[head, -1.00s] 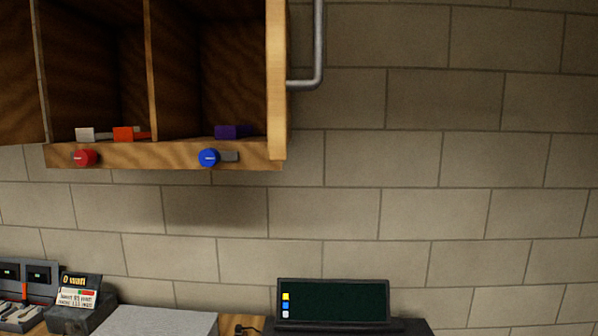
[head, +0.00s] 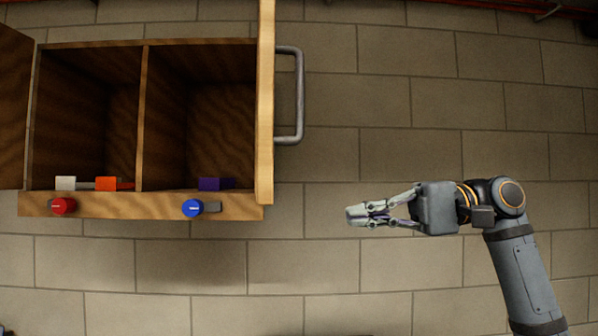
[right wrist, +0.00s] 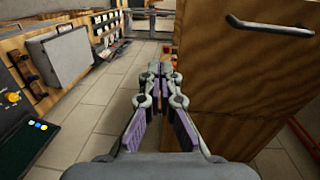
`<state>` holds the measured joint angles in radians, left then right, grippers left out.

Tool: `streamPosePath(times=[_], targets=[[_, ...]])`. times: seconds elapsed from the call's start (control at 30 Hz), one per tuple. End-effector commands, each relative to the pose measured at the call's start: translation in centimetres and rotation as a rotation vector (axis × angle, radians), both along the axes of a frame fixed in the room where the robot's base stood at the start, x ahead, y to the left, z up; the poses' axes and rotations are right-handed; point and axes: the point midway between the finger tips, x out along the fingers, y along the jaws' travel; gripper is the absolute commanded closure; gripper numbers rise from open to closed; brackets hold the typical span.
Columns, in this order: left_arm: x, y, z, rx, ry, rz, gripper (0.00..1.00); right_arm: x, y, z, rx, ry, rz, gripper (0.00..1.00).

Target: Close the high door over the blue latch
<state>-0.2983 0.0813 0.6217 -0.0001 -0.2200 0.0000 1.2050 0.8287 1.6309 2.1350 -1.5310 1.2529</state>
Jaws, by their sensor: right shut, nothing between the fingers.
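The high door over the blue latch (head: 265,110) stands open, seen nearly edge-on at the right side of the wooden wall cabinet. Its grey bar handle (head: 299,95) is on its right face. In the right wrist view, the door (right wrist: 240,80) fills the right side, with its handle (right wrist: 270,26) near the top. The blue latch (head: 193,207) is on the cabinet's lower rail, below the right compartment. My right gripper (head: 352,215) is shut and empty, right of the door and lower than the handle, apart from both. My left gripper is out of view.
A second door (head: 14,105) stands open at the left, with a red latch (head: 63,206) on the rail. White (head: 66,183), orange (head: 107,184) and purple (head: 210,184) blocks sit along the cabinet floor. The wall right of the door handle looks clear.

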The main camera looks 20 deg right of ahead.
Motion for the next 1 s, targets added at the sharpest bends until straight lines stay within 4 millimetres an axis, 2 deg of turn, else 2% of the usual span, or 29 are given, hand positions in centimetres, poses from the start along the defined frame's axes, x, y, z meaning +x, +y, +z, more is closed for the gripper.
streamPosePath(times=[0.03,0.1,0.23,0.37,0.47,1.0], targets=[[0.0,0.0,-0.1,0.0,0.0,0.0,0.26,-2.5,-0.9,2.6,0.033,-0.007,0.033,1.0],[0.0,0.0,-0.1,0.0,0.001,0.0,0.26,-5.0,-1.6,4.8,0.065,-0.004,0.076,1.0],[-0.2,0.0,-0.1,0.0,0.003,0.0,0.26,-7.0,-2.1,6.4,0.088,-0.001,0.112,1.0],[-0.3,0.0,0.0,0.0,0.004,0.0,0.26,-7.1,-1.9,6.4,0.088,0.0,0.116,1.0],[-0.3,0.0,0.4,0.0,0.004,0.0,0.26,-6.9,-1.0,6.5,0.086,0.0,0.116,1.0],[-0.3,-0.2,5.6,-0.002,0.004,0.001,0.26,-5.5,9.7,6.9,0.088,-0.001,0.119,1.0]])
